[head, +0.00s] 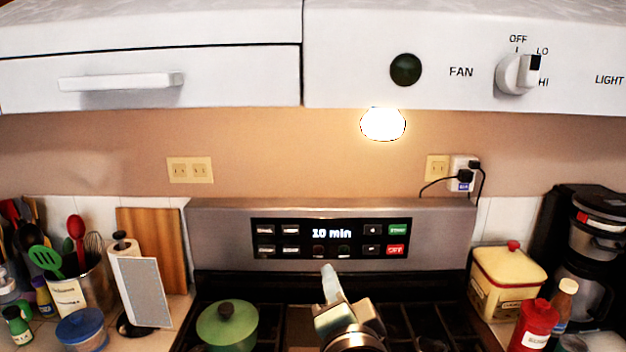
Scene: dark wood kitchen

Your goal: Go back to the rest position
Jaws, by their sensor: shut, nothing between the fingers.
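My gripper (331,284) is at the bottom centre of the head view, over the stove and just in front of the stove's control panel (333,237). Its fingers are together and point up toward the panel, with nothing held. I cannot tell whether the fingertips touch the panel. The panel's display reads "10 min", with green and red buttons at its right side.
A green lidded pot (227,325) stands on the stove left of my gripper. A paper towel holder (140,290) and utensil crocks are on the left counter. A yellow canister (507,283), red bottle (535,325) and coffee maker (590,245) are right. The hood (440,100) hangs above.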

